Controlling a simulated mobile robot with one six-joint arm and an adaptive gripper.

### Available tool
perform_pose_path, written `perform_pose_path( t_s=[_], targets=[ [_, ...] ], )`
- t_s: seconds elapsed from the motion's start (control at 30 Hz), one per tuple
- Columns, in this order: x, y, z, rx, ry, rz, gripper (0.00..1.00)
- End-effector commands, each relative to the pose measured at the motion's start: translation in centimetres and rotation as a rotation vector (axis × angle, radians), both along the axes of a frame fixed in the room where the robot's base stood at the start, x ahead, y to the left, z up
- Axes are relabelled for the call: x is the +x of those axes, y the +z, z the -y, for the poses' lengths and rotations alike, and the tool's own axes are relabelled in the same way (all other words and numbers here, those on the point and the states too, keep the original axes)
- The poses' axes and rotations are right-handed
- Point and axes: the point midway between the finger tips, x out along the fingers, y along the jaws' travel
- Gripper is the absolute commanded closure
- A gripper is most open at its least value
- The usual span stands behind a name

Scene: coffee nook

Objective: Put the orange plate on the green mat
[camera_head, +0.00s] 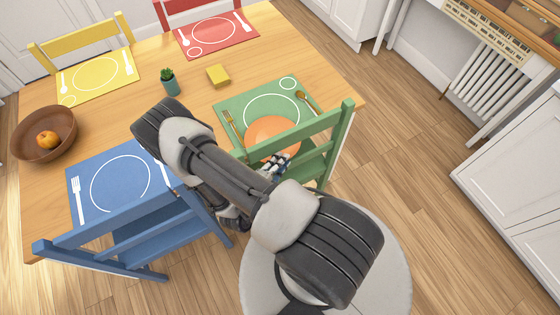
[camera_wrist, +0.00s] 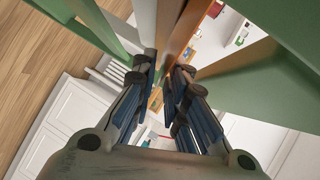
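The orange plate (camera_head: 272,133) overlaps the near part of the green mat (camera_head: 240,98) in the head view, just beyond the top rail of the green chair, which hides part of it. My gripper (camera_head: 276,163) is at the plate's near edge, with its fingers close together. In the wrist view my gripper (camera_wrist: 164,72) has a narrow gap between the fingers, and the thin orange-brown edge of the plate (camera_wrist: 180,35) runs into it. The fingers look shut on the rim. I cannot tell whether the plate touches the mat.
A gold fork (camera_head: 233,123) and a gold spoon (camera_head: 307,101) lie beside the mat's white circle. The green chair (camera_head: 325,140) stands close around my gripper. A blue chair (camera_head: 150,235), a yellow block (camera_head: 218,76), a cactus pot (camera_head: 170,84) and a wooden bowl (camera_head: 28,147) are nearby.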

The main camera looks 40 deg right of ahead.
Motion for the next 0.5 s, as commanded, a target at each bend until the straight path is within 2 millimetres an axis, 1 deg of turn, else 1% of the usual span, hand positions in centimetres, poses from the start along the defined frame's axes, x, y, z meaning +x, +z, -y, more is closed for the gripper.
perform_pose_path(
  t_s=[0.13,0.23,0.37,0.5],
  targets=[
    [0.0,0.0,0.0,0.000,0.000,0.000,0.87],
    [0.0,0.4,0.0,0.000,0.000,0.000,0.87],
    [-0.3,0.7,-1.4,0.000,0.005,-0.001,0.87],
    [-1.0,1.4,-3.6,0.000,0.009,-0.001,0.87]
  ],
)
